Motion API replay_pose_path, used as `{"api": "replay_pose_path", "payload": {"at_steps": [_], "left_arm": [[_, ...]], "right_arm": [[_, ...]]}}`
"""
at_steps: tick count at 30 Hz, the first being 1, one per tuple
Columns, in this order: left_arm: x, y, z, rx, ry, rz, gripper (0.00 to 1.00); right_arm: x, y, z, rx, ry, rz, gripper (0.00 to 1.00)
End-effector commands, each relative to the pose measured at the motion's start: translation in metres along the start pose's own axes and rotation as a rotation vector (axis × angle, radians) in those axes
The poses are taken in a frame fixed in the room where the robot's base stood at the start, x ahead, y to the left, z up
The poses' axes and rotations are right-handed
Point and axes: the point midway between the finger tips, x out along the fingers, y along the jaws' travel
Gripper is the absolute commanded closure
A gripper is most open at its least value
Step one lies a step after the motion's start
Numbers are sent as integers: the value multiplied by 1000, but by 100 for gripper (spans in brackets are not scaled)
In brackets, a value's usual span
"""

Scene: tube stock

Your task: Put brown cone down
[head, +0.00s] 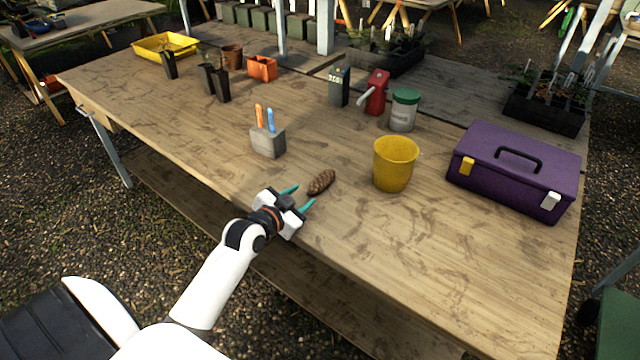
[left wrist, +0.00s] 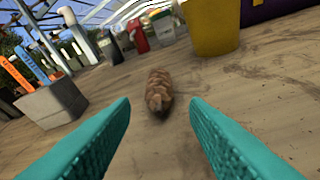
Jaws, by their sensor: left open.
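The brown cone (head: 321,182) lies on its side on the wooden table, near the front edge. In the left wrist view the cone (left wrist: 159,92) lies ahead of my fingers, centred between them and apart from both. My left gripper (head: 298,198) is open and empty, low at the table's front edge, with its teal fingers pointing toward the cone. The fingers also show in the left wrist view (left wrist: 160,125). My right gripper is not in view.
A grey block (head: 268,142) with orange and blue markers stands left of the cone. A yellow pot (head: 395,164) stands to its right, then a purple toolbox (head: 515,170). Behind are a white jar (head: 403,110) and a red device (head: 376,92). The table (head: 330,235) in front is clear.

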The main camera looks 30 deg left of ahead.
Motion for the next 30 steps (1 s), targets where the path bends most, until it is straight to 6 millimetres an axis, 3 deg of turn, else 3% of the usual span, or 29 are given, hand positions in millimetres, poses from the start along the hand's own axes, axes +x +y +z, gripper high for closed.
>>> {"api": "replay_pose_path", "payload": {"at_steps": [3,11,19,30], "left_arm": [[20,0,1,-2,-2,0,58],[40,0,1,-1,-1,0,58],[77,1,2,-2,-1,0,58],[85,1,1,0,0,-1,60]], "right_arm": [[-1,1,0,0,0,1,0],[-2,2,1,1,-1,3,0],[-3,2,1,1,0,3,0],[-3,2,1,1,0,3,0]]}}
